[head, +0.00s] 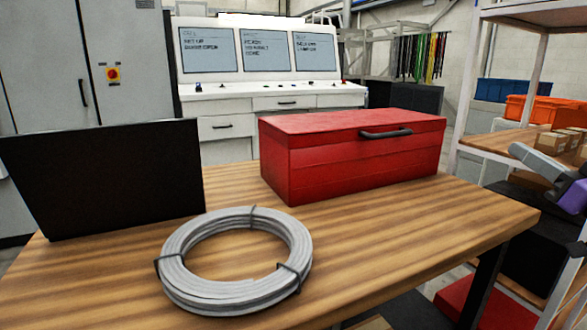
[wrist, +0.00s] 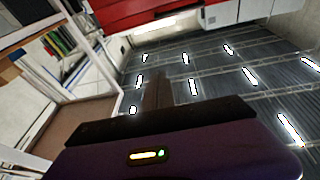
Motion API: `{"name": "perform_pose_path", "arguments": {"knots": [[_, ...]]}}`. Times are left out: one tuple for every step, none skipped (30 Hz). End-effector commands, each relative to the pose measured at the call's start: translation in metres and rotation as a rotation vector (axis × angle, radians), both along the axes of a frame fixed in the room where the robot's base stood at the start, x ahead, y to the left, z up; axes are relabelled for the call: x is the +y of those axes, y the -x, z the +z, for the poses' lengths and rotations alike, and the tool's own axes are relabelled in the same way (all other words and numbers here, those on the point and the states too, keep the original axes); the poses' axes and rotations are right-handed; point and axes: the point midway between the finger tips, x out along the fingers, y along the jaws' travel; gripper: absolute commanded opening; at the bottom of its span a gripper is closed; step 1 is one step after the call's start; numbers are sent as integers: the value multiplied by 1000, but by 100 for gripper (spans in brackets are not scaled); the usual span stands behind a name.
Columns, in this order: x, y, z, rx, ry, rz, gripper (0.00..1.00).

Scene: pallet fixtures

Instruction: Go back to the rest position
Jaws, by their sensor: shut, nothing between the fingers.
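My gripper (wrist: 157,92) shows in the wrist view as dark fingers brought together in front of a purple housing with a small lit indicator. It is shut and holds nothing. The wrist view is tilted: the ceiling with its bright lamps fills the right side, and a red surface crosses the top. In the head view, a grey and purple part of my arm shows at the right edge, beyond the wooden table's (head: 420,225) right end and clear of the things on it. I cannot make out the fingertips there.
A red toolbox (head: 350,160) stands at the table's back. A grey cable coil (head: 180,275) lies at the front, and a black panel (head: 105,180) stands at left. Shelving (head: 500,140) with an orange bin (head: 545,110) and cartons is at right, close to my arm.

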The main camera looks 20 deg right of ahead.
Motion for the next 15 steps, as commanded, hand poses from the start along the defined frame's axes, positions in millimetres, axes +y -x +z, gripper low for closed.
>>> {"name": "perform_pose_path", "arguments": {"knots": [[-4,2,5,-18,-4,-23,0],[-8,3,8,-28,-7,-41,0],[-12,6,10,-43,-15,-64,0],[-16,8,11,-55,-21,-85,0],[-19,10,11,-65,-28,-105,0],[-24,13,9,-78,-41,-133,0],[-27,14,6,-87,-51,-155,0],[-29,16,3,-97,-61,-174,0],[-31,18,-3,-107,-75,-198,0],[-32,18,-7,-114,-82,-215,0],[-32,19,-12,-118,-93,-230,0],[-32,20,-19,-125,-106,-250,0],[-32,21,-24,-131,-114,-265,0],[-31,21,-30,-134,-123,-280,0],[-29,22,-39,-138,-135,-298,0]]}}
